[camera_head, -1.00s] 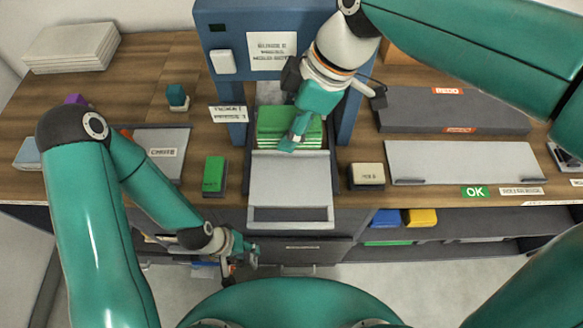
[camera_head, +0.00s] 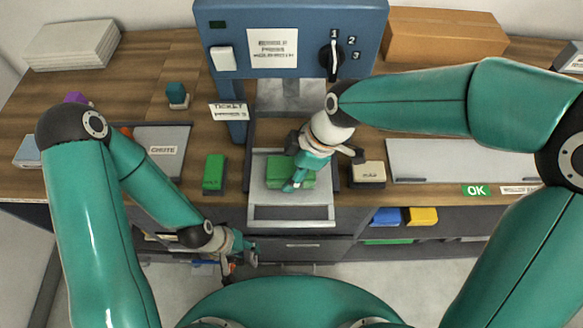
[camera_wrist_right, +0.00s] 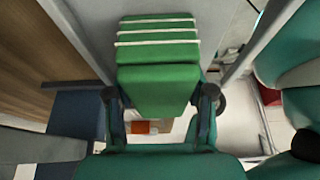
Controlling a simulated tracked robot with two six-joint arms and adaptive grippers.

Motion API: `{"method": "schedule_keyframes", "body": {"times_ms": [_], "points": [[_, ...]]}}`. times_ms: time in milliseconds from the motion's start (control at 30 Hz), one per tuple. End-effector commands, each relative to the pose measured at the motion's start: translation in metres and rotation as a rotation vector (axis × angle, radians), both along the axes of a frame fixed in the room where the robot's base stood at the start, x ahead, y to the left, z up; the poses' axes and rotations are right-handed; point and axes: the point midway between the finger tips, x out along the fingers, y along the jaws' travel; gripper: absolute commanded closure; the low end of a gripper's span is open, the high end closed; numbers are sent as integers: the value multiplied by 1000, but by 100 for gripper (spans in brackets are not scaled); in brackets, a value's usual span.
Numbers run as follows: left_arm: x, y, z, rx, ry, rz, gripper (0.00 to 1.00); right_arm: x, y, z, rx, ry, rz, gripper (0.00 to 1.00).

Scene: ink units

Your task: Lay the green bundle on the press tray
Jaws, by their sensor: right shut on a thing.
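The blue press (camera_head: 300,45) stands behind the tray. A green block (camera_head: 214,172) is left of the tray and a dark block with a pale top (camera_head: 368,174) right of it. A grey plate (camera_head: 430,158) lies further right. A chute (camera_head: 168,152) is at left.

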Motion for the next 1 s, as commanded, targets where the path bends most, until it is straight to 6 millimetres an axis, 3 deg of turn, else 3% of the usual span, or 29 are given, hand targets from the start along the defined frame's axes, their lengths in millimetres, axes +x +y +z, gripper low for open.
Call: {"method": "schedule_keyframes", "body": {"times_ms": [267, 300, 433, 800, 1000], "points": [[0, 0, -1, 0, 0, 0, 60, 0, 0, -1, 1, -1, 0, 86], [0, 0, -1, 0, 0, 0, 60, 0, 0, -1, 0, -1, 0, 42], [0, 0, -1, 0, 0, 0, 60, 0, 0, -1, 0, -1, 1, 21], [0, 0, 0, 0, 0, 0, 60, 0, 0, 2, 1, -2, 0, 21], [0, 0, -1, 0, 0, 0, 60, 2, -8, 21, 3, -6, -1, 21]]}}
